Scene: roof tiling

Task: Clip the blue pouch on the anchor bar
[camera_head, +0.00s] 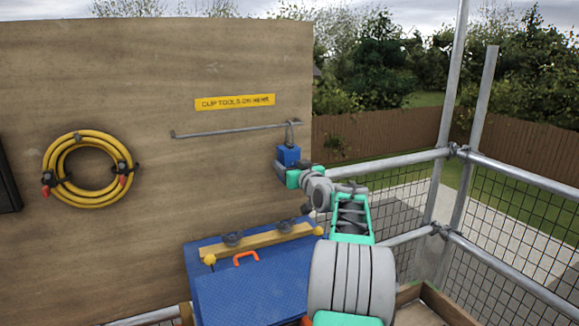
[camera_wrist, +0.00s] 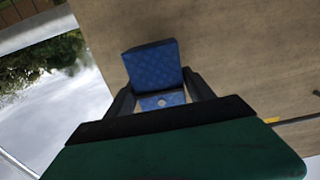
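The blue pouch (camera_head: 288,154) is at the right end of the anchor bar (camera_head: 230,131), a thin grey rod on the plywood wall. A grey clip loop (camera_head: 290,133) rises from the pouch and overlaps the bar's right end. I cannot tell whether the loop goes around the bar or is in front of it. My gripper (camera_head: 284,170) is at the pouch's lower part. In the wrist view, its dark fingers (camera_wrist: 162,97) press on both sides of the blue pouch (camera_wrist: 153,65). The clip is not visible there.
A yellow label (camera_head: 235,102) is above the bar. A coiled yellow hose (camera_head: 88,168) hangs at left. A blue box (camera_head: 255,296) with an orange handle (camera_head: 246,258) stands below. Scaffold rails (camera_head: 520,172) and mesh are at right.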

